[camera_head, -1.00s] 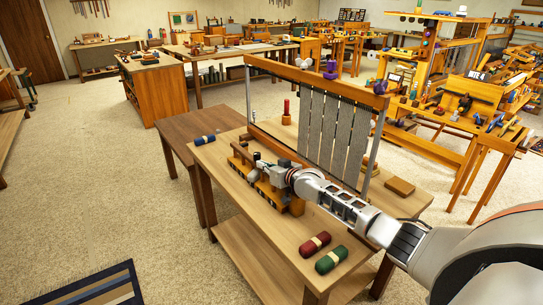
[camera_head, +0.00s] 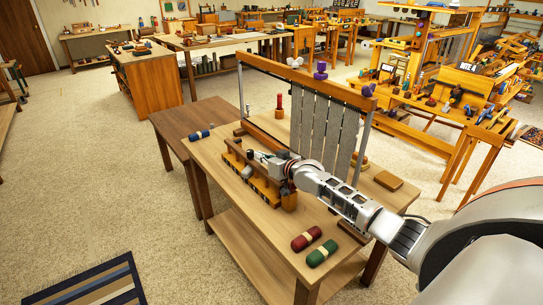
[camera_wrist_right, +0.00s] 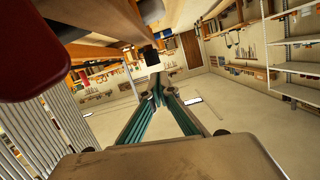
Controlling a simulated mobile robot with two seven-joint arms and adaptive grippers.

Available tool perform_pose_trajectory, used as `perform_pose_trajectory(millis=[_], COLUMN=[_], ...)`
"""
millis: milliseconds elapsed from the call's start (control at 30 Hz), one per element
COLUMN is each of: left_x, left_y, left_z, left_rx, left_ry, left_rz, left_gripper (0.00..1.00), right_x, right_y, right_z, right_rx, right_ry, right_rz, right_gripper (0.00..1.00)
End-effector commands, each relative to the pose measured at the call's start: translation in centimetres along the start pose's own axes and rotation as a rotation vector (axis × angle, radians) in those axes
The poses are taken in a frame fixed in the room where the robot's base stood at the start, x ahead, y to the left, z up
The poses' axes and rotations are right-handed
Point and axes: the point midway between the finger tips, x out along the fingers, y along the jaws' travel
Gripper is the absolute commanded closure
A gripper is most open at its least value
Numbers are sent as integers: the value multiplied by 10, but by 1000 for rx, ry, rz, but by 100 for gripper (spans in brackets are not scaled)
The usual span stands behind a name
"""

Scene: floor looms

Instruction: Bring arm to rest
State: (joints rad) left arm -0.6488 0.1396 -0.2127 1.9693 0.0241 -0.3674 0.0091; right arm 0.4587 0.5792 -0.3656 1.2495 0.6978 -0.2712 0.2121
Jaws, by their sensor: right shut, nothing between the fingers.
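My right arm reaches in from the right in the head view, over the near side of the loom table. My right gripper (camera_head: 262,158) is small there, beside the low wooden rack (camera_head: 250,180) in front of the loom frame. In the right wrist view the gripper's fingers (camera_wrist_right: 158,92) come together at the tips with nothing between them. The loom (camera_head: 318,85) stands upright with grey strips hanging from its wooden top beam. My left gripper is in neither view.
On the loom table (camera_head: 260,222) lie a blue roll (camera_head: 199,135), a red roll (camera_head: 306,239), a green roll (camera_head: 321,254) and a wooden block (camera_head: 388,181). A striped rug (camera_head: 95,285) lies on the floor. Open carpet is at the left; workbenches stand behind.

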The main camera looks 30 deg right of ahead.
Motion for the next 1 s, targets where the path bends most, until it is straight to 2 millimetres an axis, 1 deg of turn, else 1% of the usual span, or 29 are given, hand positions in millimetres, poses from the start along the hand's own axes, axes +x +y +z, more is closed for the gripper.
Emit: perform_pose_trajectory(millis=[33, 200, 400, 533, 700, 767, 867, 967, 1000], left_x=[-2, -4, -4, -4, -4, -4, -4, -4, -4], left_y=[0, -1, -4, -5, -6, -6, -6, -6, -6], left_z=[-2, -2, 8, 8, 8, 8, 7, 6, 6], left_rx=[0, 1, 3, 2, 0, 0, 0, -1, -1], left_ry=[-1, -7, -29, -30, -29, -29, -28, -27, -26], left_rz=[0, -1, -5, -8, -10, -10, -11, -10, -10], left_gripper=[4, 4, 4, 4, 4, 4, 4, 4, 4], right_x=[-10, -37, -59, -66, -68, -68, -74, -90, -100], right_y=[0, 0, -1, -1, -1, -4, -18, -48, -63], right_z=[0, 0, 0, 0, -1, 2, 20, 55, 73], right_rx=[0, -2, -1, -2, -1, -6, -39, -121, -167], right_ry=[0, 0, 1, 1, 2, -3, -36, -106, -142], right_rz=[-1, 0, 1, 1, 1, -1, -10, -26, -33], right_gripper=[100, 100, 100, 100, 100, 100, 100, 100, 100])
